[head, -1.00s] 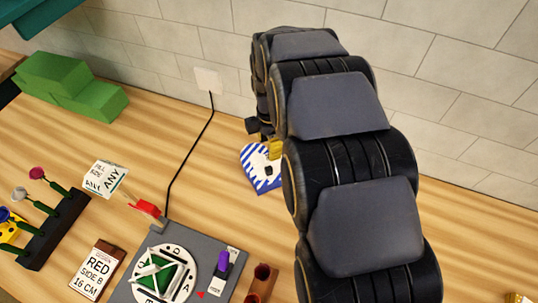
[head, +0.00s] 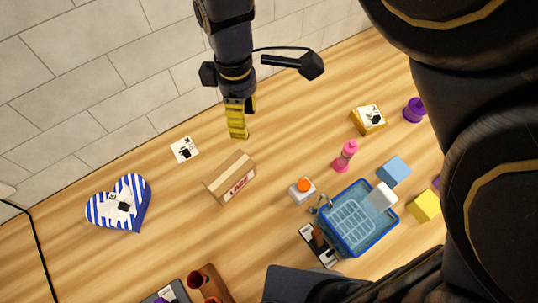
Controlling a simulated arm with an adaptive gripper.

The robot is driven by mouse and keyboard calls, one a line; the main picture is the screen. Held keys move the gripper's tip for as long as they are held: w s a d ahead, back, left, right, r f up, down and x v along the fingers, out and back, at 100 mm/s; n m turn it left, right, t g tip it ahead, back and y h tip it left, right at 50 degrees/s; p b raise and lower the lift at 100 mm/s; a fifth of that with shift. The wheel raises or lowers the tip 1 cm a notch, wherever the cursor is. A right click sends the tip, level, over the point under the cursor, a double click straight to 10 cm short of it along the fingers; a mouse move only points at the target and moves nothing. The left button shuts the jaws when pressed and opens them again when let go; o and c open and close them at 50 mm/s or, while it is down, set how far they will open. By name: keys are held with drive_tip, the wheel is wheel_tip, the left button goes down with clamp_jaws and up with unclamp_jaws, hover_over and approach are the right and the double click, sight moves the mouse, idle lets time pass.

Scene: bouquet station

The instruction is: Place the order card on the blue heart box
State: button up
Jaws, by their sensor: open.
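The blue heart box (head: 135,187), with blue and white stripes, lies on the table at the left in the head view. A small white card or label with a dark mark (head: 122,207) lies flat on its top; I cannot tell if it is the order card. A similar white card (head: 185,149) lies on the table near the wall, right of the box. My gripper (head: 237,134), with yellow fingers, is open and appears empty. It points down to the right of the heart box, apart from it and from both cards.
A cardboard-coloured box with a red label (head: 236,188) stands below my gripper. A yellow box with a white label (head: 366,130), a pink bottle (head: 345,157) and a blue basket (head: 385,236) are to the right. Bare table lies between the heart box and the cardboard-coloured box.

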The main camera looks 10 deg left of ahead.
drive_tip(key=s+d+r+m, duration=0.1)
drive_tip(key=s+d+m, duration=0.5)
drive_tip(key=d+m, duration=0.3)
drive_tip(key=s+d+m+g, duration=0.1)
drive_tip(key=s+d+m, duration=0.6)
drive_tip(key=d+m, duration=0.2)
drive_tip(key=shift+d+r+y, duration=0.3)
drive_tip(key=shift+d+r, duration=0.05)
drive_tip(key=shift+d, duration=0.25)
